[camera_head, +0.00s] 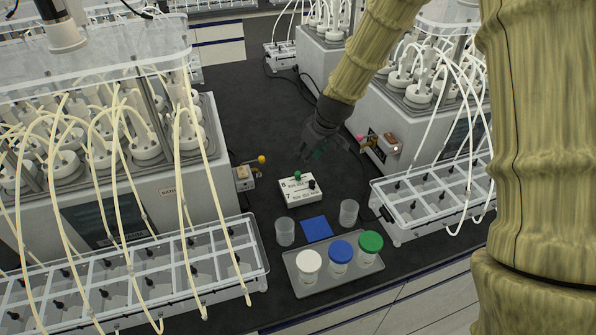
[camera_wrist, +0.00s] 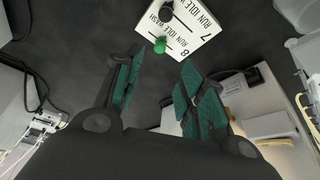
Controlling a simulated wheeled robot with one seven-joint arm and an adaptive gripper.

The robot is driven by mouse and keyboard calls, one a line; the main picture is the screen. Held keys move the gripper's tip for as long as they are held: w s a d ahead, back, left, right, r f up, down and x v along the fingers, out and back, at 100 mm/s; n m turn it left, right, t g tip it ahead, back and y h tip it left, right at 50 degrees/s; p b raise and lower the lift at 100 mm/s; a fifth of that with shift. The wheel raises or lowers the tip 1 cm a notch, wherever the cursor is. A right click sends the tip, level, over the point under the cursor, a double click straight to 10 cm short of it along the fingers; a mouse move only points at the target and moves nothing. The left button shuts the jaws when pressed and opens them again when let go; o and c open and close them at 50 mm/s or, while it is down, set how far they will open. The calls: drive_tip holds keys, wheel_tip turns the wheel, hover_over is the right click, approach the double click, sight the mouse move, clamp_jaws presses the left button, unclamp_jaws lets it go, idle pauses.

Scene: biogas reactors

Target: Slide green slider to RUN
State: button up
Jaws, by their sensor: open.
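A small white panel box (camera_head: 300,190) stands on the dark bench and carries two printed rows with RUN and IDLE marks. The green slider knob (camera_head: 297,176) stands at its far edge, and a black knob (camera_head: 312,185) stands nearer its right side. In the wrist view the box (camera_wrist: 184,32) is at the top, with the green slider (camera_wrist: 160,46) at its near left edge. I cannot tell which mark it is at. My gripper (camera_head: 322,152) is above the bench, beyond the box and to its right. Its green-padded fingers (camera_wrist: 160,68) are open, empty and apart from the slider.
Reactor units (camera_head: 165,190) stand left and right (camera_head: 372,110) of the bench strip. A tray (camera_head: 330,282) with white, blue and green-lidded jars is in front. Two clear cups (camera_head: 285,232) and a blue square (camera_head: 316,228) lie between. Wired small devices flank the strip.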

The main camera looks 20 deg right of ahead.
sight(298, 173)
drive_tip(key=shift+p+x, duration=1.55)
drive_tip(key=shift+x, duration=3.55)
clamp_jaws()
